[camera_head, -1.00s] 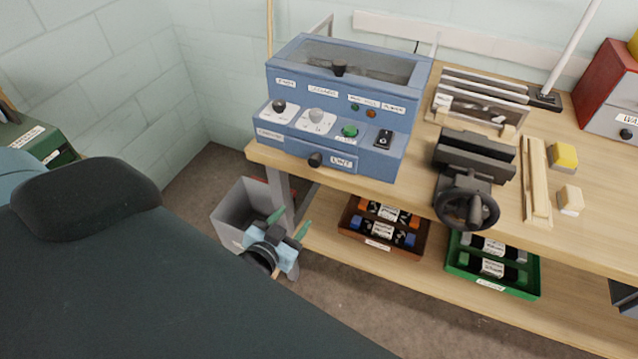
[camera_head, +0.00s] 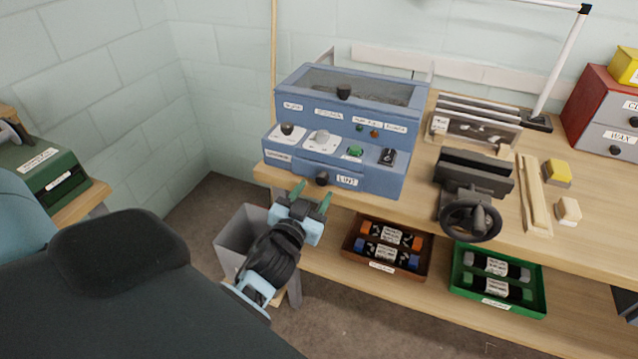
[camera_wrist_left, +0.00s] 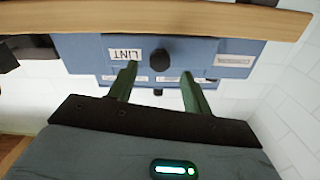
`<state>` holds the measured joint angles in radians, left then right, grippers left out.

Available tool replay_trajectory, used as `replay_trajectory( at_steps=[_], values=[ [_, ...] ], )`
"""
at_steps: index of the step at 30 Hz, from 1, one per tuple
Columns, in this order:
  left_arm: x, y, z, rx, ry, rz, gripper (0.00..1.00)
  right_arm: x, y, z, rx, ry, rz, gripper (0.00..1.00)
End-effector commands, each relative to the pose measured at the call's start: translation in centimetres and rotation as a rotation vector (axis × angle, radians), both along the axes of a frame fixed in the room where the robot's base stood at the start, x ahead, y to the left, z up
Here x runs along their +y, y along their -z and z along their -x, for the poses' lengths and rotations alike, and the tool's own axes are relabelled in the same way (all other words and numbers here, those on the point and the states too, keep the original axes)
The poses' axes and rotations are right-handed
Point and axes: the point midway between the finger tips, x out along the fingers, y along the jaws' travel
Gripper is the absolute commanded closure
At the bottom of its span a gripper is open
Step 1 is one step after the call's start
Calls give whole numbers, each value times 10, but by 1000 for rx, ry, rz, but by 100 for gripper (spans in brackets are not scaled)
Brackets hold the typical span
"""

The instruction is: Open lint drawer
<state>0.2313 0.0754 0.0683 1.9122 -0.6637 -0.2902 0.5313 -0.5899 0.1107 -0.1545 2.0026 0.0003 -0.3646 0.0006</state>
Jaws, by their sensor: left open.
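The lint drawer (camera_head: 347,181) is the low front part of the blue machine, with a white LINT label and a round black knob (camera_head: 322,179). It looks shut. In the left wrist view the label reads upside down, and the knob (camera_wrist_left: 160,61) shows between and beyond the two green fingers. My left gripper (camera_head: 311,191) is open and empty, just below and in front of the drawer near the bench edge. It also shows in the left wrist view (camera_wrist_left: 158,82), with its fingers apart and not visibly touching the knob. My right gripper is not in view.
The wooden bench (camera_head: 400,204) edge runs just below the drawer. A grey bin (camera_head: 235,243) stands under my left arm. A brown tray (camera_head: 361,257) and green tray (camera_head: 510,307) sit on the lower shelf.

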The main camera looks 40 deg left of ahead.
Motion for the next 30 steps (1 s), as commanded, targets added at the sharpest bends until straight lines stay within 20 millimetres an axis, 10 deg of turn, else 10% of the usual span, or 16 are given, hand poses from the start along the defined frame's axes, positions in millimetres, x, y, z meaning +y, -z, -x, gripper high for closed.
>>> replay_trajectory(
  at_steps=[20, 30],
  values=[
    [9, 0, -40, 1, 1, 0, 50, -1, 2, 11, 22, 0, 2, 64],
    [9, 0, -39, 1, 1, 0, 95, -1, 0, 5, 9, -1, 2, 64]
  ],
)
